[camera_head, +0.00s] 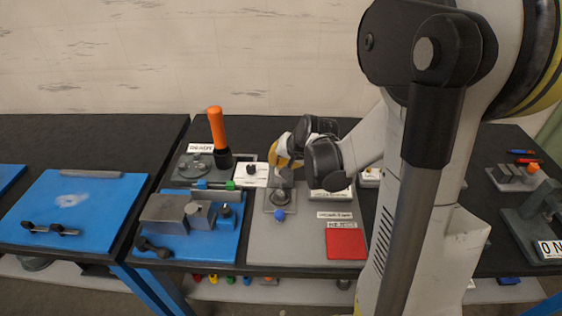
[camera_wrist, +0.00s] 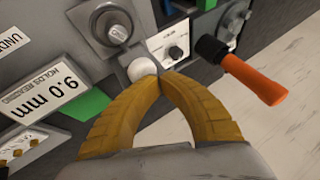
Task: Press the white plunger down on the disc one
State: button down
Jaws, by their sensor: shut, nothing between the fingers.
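A white round cap (camera_wrist: 141,69), which looks like the plunger, shows in the wrist view right at my fingertips. My gripper (camera_wrist: 161,73) has its two yellow fingers shut tip to tip with nothing between them. The tips overlap the cap's right edge in the picture; I cannot tell if they touch it. A grey round disc (camera_wrist: 112,27) on a square plate lies just beyond the cap. In the head view my gripper (camera_head: 286,165) hangs over the grey board, behind a round metal part (camera_head: 280,198). The cap is not clear there.
An orange-handled tool (camera_head: 217,130) stands upright left of my gripper; it also shows in the wrist view (camera_wrist: 255,80). A small dial box (camera_wrist: 177,48) and a 9.0 mm label (camera_wrist: 48,90) are close by. A blue fixture (camera_head: 190,225) and red mat (camera_head: 346,243) lie nearer.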

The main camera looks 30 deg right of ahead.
jog(key=shift+s+a+f+b, duration=0.1)
jog(key=shift+s+f+b, duration=0.05)
jog(key=shift+f+b, duration=0.3)
dwell(0.6)
jog(key=shift+r, duration=0.1)
jog(key=shift+r+p, duration=2.15)
jog(key=shift+r, duration=0.4)
jog(key=shift+w, duration=0.2)
notch_tip(320, 180, up, 5)
jog(key=p, duration=0.3)
jog(key=shift+p, duration=0.4)
